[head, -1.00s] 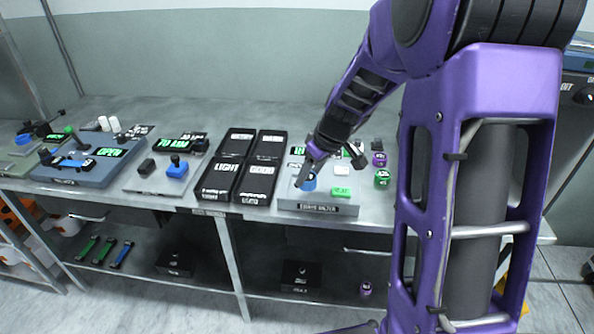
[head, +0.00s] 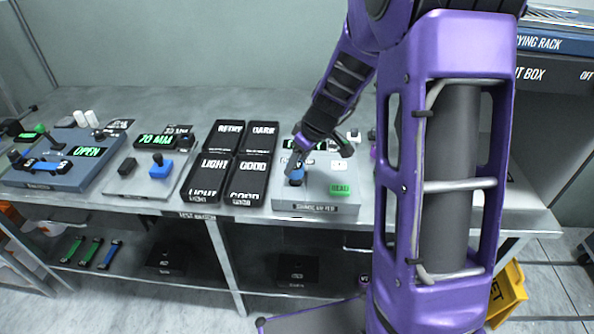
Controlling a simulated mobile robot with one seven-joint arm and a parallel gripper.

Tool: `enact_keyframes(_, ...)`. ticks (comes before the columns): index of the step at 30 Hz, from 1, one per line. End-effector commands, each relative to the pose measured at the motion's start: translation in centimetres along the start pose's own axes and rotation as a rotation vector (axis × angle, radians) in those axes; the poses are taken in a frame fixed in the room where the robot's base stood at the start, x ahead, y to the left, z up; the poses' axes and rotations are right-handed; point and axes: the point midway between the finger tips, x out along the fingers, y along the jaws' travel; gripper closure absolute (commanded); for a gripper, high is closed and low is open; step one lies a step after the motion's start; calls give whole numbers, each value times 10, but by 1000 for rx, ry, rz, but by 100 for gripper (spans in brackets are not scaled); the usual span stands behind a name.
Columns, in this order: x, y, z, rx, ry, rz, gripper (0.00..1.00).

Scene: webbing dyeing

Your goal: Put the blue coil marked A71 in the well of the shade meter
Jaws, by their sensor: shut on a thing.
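The shade meter (head: 318,208) is a grey box on the bench with a green READ button (head: 341,190) and a lit display at its back, partly hidden by my arm. My gripper (head: 295,177) points down over the left part of the meter's top. It is shut on a small blue coil (head: 298,174), mostly covered by the fingers. The coil is at or just above the meter's top where the well would be; the well is hidden, and I cannot tell whether the coil rests in it. No A71 mark is legible.
Black trays marked RETRY, DARK, LIGHT (head: 208,175) and GOOD (head: 249,178) stand left of the meter. Further left are a device with a 70 MM display (head: 157,141) and a blue-grey one reading OPEN (head: 88,152). My arm blocks the bench to the right.

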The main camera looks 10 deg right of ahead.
Motion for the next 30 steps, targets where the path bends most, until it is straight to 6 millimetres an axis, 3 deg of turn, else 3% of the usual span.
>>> enact_keyframes(6,27,-1,12,2,-2,-2,98)
enact_keyframes(16,30,0,13,1,-1,-1,98)
enact_keyframes(17,29,0,13,1,-1,-1,43)
enact_keyframes(21,28,0,12,1,-1,-1,17)
enact_keyframes(27,23,0,10,1,-1,-1,14)
enact_keyframes(30,9,0,10,0,2,1,14)
